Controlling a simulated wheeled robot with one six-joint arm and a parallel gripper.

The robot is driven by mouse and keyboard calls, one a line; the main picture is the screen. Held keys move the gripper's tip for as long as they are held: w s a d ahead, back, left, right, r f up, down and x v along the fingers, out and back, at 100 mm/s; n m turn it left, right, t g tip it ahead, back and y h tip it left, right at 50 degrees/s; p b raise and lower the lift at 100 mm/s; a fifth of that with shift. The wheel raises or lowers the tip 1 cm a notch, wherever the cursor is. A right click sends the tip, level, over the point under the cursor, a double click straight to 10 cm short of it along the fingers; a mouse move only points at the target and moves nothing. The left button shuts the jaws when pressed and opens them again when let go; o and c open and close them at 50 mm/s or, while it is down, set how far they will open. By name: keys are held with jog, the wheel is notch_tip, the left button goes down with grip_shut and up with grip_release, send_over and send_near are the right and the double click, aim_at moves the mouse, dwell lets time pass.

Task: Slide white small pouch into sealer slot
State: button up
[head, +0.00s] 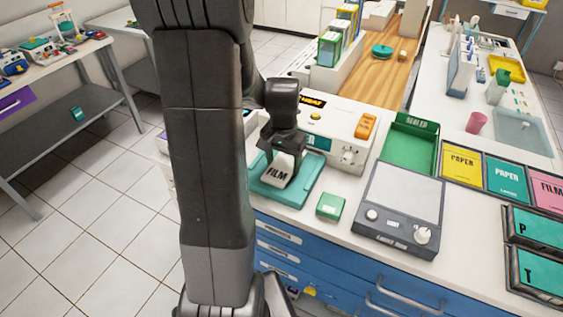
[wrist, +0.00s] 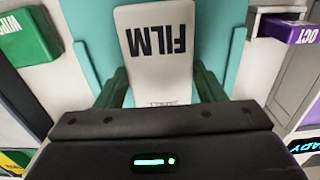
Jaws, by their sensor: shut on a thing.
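The white small pouch (head: 277,172), marked FILM, is over a teal tray (head: 301,192) in front of the white heat sealer (head: 326,128). My gripper (head: 284,154) is above the tray, shut on the pouch. In the wrist view the pouch (wrist: 155,45) points away from my gripper (wrist: 160,88), its near end between the two dark green fingers. I cannot tell whether the pouch touches the tray. The sealer has an orange switch and a knob. Its slot is not clear, and my arm hides its left part.
A small green block (head: 330,206) lies right of the teal tray. A grey device with two knobs (head: 402,205) and a green bin (head: 410,143) stand farther right, then coloured pouch trays. In the wrist view, a green box (wrist: 27,38) and a purple block (wrist: 290,28) flank the tray.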

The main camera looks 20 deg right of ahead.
aim_at(288, 157)
jog(key=shift+w+d, duration=1.1)
jog(key=shift+d, duration=0.2)
jog(key=shift+f, duration=0.1)
jog(key=o, duration=1.1)
notch_tip(288, 157, up, 14)
jog(key=shift+f, duration=0.1)
jog(key=shift+f, duration=0.1)
